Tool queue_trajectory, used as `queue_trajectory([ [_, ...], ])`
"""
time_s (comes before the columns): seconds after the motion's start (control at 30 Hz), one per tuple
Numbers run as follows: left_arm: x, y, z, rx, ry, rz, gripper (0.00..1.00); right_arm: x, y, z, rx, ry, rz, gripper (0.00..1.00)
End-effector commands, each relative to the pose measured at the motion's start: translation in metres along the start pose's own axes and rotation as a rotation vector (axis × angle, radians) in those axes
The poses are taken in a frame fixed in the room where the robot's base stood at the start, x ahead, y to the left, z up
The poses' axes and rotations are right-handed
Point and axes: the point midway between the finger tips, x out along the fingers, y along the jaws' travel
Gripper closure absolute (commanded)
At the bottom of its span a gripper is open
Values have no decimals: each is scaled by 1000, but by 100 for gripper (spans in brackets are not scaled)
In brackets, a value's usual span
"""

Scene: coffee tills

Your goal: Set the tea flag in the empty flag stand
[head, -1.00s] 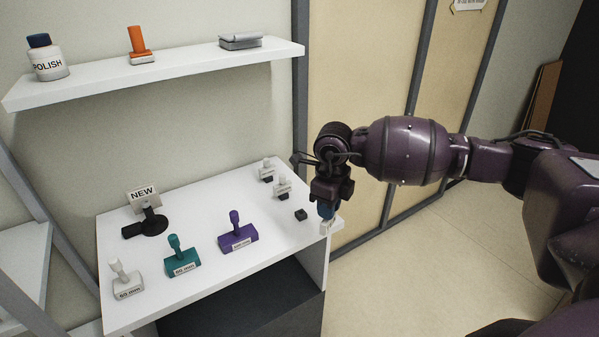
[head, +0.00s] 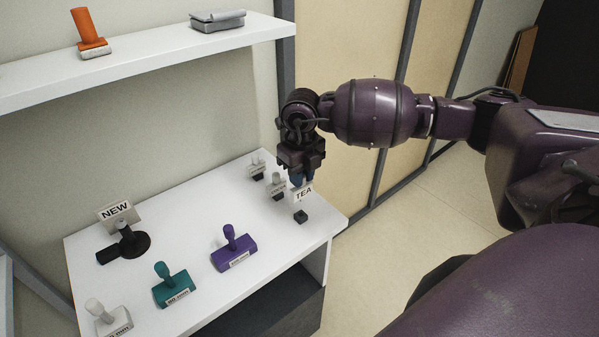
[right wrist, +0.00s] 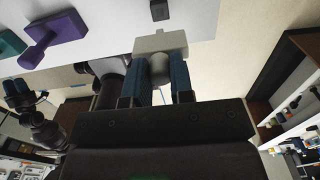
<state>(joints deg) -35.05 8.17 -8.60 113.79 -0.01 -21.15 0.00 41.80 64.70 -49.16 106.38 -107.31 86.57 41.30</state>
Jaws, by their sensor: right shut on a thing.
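The tea flag (head: 304,194), a small pale plate lettered TEA, is in my right gripper (head: 301,178). In the right wrist view, the two blue fingers (right wrist: 163,80) are shut on the grey flag (right wrist: 159,44). A small black block (head: 300,216), apparently the empty flag stand, sits near the table's right edge with nothing in it. The flag appears just above and behind it in the head view; the exact gap cannot be told. The block also shows in the right wrist view (right wrist: 160,10). My left gripper (right wrist: 17,88) shows small at the left there; its opening is unclear.
A purple stamp (head: 233,250), a teal stamp (head: 173,286), a white stamp (head: 108,320) and a NEW sign (head: 117,212) are further left. A shelf (head: 150,58) overhangs the back.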

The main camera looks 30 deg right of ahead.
Motion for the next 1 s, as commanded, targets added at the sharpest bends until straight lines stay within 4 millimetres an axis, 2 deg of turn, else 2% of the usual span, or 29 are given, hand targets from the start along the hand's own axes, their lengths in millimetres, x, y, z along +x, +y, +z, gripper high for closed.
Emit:
queue_trajectory([
  [0.27,5,1,1,1,6,2,57,6,0,0,-1,1,0,100],
  [0.73,18,4,21,3,-3,5,57,43,0,0,-1,3,0,100],
  [1.0,17,4,22,2,-5,5,57,44,0,0,-1,0,0,100],
])
